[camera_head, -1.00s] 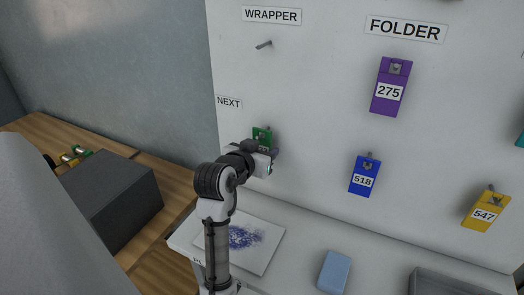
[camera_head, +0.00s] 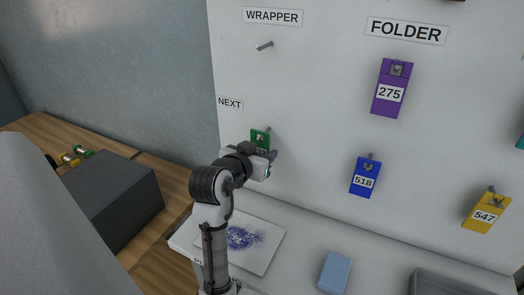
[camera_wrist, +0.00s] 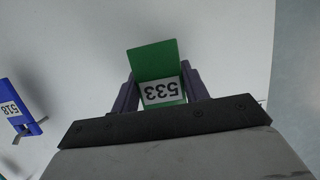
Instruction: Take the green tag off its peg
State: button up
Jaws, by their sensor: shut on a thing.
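The plain green end sticks out past the fingers. In the head view my gripper (camera_head: 268,160) covers the lower part of the tag. A bit of the grey peg (camera_head: 268,129) shows at the tag's upper right; I cannot tell whether the tag still touches it.
Purple tag 275 (camera_head: 391,88), blue tag 518 (camera_head: 365,177) and yellow tag 547 (camera_head: 486,211) hang on the board. An empty peg (camera_head: 265,45) is under WRAPPER. A light blue block (camera_head: 334,272) and a grey tray (camera_head: 450,284) are below. A dark box (camera_head: 112,200) stands left.

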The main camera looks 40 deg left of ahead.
jog(key=s+d, duration=0.1)
jog(key=s, duration=0.6)
jog(key=shift+s+d, duration=0.15)
jog(key=shift+d, duration=0.25)
dwell(0.8)
dwell(0.7)
